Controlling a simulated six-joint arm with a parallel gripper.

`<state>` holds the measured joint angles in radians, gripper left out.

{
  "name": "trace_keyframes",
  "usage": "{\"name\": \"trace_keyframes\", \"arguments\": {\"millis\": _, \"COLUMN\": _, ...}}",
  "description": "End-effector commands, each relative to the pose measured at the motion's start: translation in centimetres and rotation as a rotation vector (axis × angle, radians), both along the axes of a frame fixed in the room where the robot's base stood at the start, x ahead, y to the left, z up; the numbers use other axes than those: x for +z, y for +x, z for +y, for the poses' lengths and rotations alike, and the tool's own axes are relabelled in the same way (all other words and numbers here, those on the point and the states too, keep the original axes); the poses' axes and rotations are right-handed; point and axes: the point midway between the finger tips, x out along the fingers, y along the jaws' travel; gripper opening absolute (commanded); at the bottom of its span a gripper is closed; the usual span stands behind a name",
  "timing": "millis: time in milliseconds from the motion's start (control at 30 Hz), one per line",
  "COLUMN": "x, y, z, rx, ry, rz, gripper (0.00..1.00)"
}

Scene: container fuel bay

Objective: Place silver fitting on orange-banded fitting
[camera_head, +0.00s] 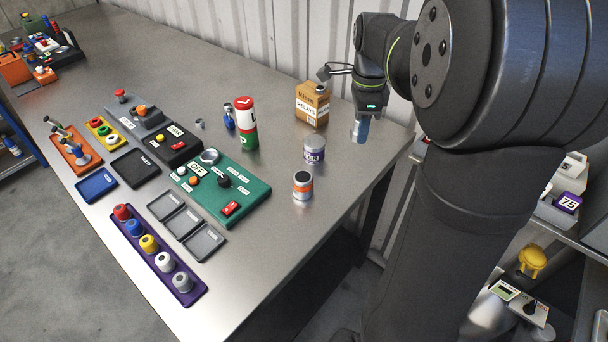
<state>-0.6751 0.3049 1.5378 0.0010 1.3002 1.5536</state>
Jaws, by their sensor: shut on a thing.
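The silver fitting (361,131) is a short cylinder that looks blue-grey here. It hangs upright below my gripper (368,112), at the right edge of the table top. My gripper points down and is shut on the fitting's upper part; the fingers are small in view and partly hidden. The orange-banded fitting (302,187) stands upright on the table, with a dark top, an orange band and a silver lower part. It is in front and to the left of my gripper, clear of it, with nothing on its top.
A silver can with a dark label (314,150) stands between my gripper and the orange-banded fitting. A cardboard box (312,106) and a red, white and green cylinder (246,124) stand behind. A green control panel (222,188) lies left.

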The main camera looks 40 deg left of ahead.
Motion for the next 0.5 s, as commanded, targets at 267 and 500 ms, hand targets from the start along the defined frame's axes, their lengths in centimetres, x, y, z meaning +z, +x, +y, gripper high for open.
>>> {"name": "trace_keyframes", "arguments": {"millis": 267, "x": 1.8, "y": -4.4, "z": -2.1, "rx": 0.443, "ry": 0.002, "rz": -0.002, "gripper": 0.13}}
{"name": "trace_keyframes", "arguments": {"millis": 500, "x": 2.4, "y": -6.6, "z": -3.3, "rx": 0.675, "ry": 0.002, "rz": 0.001, "gripper": 0.13}}
